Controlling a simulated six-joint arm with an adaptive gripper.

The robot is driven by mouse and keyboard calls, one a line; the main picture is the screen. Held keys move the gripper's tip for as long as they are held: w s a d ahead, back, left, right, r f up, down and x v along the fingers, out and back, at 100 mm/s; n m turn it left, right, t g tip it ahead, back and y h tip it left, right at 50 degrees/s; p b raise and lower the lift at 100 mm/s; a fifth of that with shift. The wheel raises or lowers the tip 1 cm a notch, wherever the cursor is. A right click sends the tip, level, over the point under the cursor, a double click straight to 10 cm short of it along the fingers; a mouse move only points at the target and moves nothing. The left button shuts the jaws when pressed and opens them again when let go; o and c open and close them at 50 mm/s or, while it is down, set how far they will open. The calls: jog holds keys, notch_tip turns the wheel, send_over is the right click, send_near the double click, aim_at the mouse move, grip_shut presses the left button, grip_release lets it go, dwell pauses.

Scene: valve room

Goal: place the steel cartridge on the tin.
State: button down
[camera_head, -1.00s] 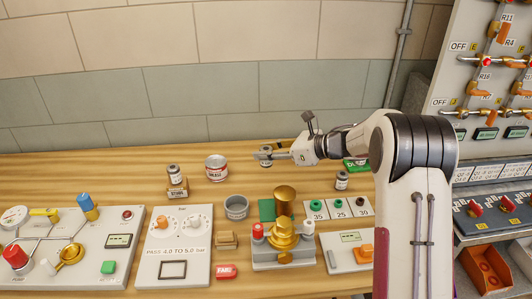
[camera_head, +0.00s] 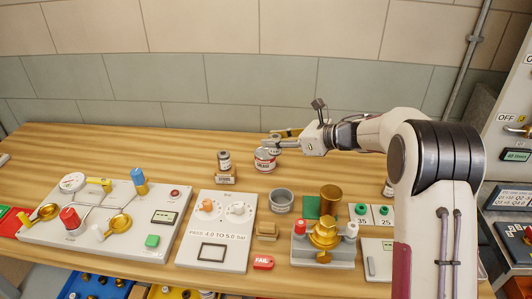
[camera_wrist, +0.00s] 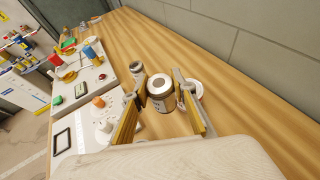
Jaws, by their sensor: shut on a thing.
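My gripper (camera_head: 281,138) is shut on the steel cartridge (camera_wrist: 160,98), a small upright cylinder with a pale top and dark label. In the wrist view it sits between the two yellow-sided fingers (camera_wrist: 165,103). The tin (camera_head: 265,162) is white with a red label and stands on the bench. In the head view the held cartridge overlaps the tin's upper edge; I cannot tell whether they touch. In the wrist view the tin (camera_wrist: 196,88) shows beside the cartridge, partly hidden by the right finger.
A grey cup (camera_head: 281,201), a gauge panel (camera_head: 218,232) and a brass fixture (camera_head: 323,235) are nearer the front. The bench behind the tin is clear up to the tiled wall.

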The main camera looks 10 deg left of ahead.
jog(key=w+a+r+m+t, duration=0.2)
jog(key=w+a+r, duration=0.15)
jog(key=a, duration=0.35)
jog(key=m+t+h, duration=0.3)
send_over(265, 152)
jog(key=shift+s+r, duration=0.15)
jog(key=shift+r, duration=0.15)
jog(key=shift+f, duration=0.15)
jog(key=shift+g, duration=0.3)
jog(key=shift+f, duration=3)
jog(key=shift+f, duration=1.9)
jog(key=shift+f, duration=0.15)
